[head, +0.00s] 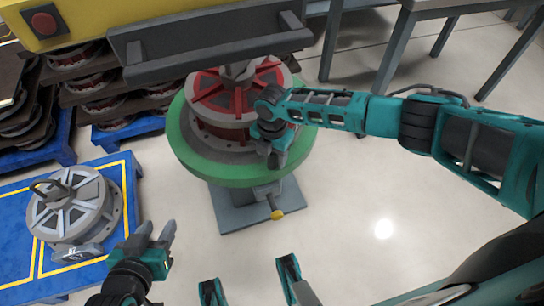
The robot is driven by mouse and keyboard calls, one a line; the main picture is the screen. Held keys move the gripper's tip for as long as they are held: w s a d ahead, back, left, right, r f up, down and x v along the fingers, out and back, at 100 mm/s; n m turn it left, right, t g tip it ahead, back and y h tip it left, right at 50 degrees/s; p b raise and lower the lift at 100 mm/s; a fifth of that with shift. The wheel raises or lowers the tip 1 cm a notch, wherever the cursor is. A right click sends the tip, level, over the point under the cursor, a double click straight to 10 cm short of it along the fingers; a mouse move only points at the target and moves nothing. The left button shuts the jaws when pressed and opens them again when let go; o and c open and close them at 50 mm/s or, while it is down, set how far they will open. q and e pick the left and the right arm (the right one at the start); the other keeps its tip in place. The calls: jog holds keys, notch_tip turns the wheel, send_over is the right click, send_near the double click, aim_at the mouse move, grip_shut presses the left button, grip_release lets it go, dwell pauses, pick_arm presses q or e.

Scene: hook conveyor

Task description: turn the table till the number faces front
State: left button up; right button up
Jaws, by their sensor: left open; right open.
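The green round table (203,172) stands on a grey pedestal in the middle of the head view. A red and grey wheel-like part (215,105) sits on it. I can make out no number on the visible side of this part. My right gripper (277,155) is open at the right front of the red part, over the table's green rim; whether it touches either is not clear. My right arm hides some of the part's right side. My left gripper (158,236) is open and empty at the lower left, apart from the table.
A yellow beam (130,25) with a red button (44,22) and a grey bar hangs above the table. A grey wheel part (72,205) lies on a blue pallet (20,205) at left. Stacked parts stand behind.

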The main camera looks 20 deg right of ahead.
jog(key=shift+f, duration=0.15)
grip_shut()
dwell(0.5)
